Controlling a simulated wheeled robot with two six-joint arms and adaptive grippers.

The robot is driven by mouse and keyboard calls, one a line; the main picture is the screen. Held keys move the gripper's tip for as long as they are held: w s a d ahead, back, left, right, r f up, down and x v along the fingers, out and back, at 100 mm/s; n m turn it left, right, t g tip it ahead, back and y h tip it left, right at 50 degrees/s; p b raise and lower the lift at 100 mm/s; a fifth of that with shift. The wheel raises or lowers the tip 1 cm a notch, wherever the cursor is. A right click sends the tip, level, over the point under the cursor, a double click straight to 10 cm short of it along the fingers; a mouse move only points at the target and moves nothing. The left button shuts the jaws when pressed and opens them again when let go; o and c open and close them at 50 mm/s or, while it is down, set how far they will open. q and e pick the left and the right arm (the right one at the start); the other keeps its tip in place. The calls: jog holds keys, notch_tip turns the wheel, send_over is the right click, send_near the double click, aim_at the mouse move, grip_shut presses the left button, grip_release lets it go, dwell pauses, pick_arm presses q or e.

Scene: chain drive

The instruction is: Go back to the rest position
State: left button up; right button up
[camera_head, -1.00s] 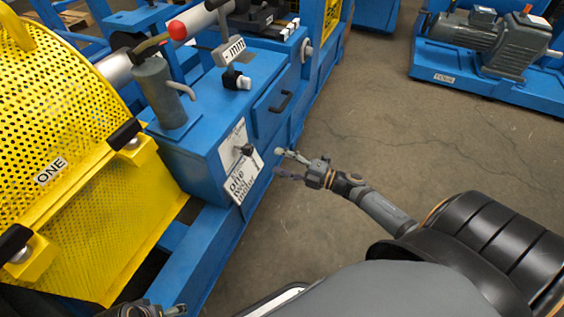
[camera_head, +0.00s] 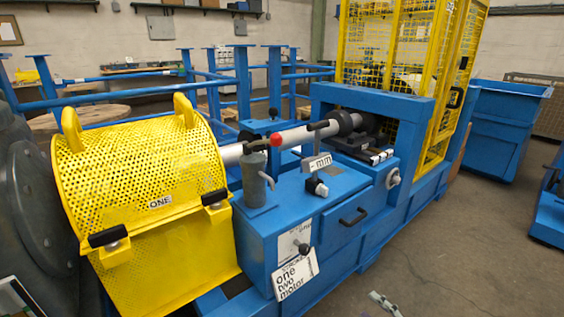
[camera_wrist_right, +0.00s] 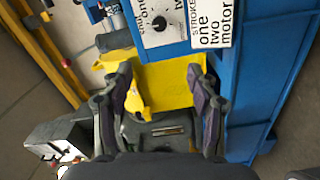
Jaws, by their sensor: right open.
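My right gripper (camera_head: 383,303) shows only by its fingertips at the bottom edge of the head view, over the floor and in front of the blue machine (camera_head: 345,258). In the right wrist view my right gripper (camera_wrist_right: 160,72) has its two dark fingers spread apart with nothing held between them. Beyond the fingers is a yellow part (camera_wrist_right: 168,82). My left gripper is not visible in the head view.
A yellow perforated guard labelled ONE (camera_head: 140,165) is at the left. The blue cabinet carries a selector knob (camera_head: 302,248), a "one two motor" sign (camera_head: 297,275) and a drawer handle (camera_head: 353,217). A yellow mesh cage (camera_head: 400,80) stands behind.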

jog(key=d+f+m+h+p, duration=0.5)
jog(key=d+m+h+p, duration=0.2)
jog(key=d+m+p, duration=0.1)
pick_arm(q)
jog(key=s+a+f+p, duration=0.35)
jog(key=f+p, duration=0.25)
jog(key=p, duration=0.2)
pick_arm(e)
jog(key=s+d+f+m+g+h, duration=0.3)
jog(key=s+d+f+m+h, duration=0.1)
jog(key=s+f+m, duration=0.4)
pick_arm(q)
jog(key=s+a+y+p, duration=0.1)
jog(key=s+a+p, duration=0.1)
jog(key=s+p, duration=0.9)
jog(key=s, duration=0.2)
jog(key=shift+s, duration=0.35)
pick_arm(e)
jog(key=s+a+f+m+g, duration=0.2)
jog(key=s+g, duration=0.1)
jog(key=s, duration=0.7)
jog(key=s+a+f+m+g, duration=0.2)
jog(key=s+a+g, duration=0.1)
jog(key=s, duration=0.7)
jog(key=s+a+f+m+g, duration=0.2)
jog(key=s+a+g, duration=0.1)
jog(key=s, duration=0.7)
jog(key=shift+s+a+m+g+h, duration=0.15)
jog(key=shift+s+m+g+h, duration=0.15)
jog(key=shift+g+h, duration=0.15)
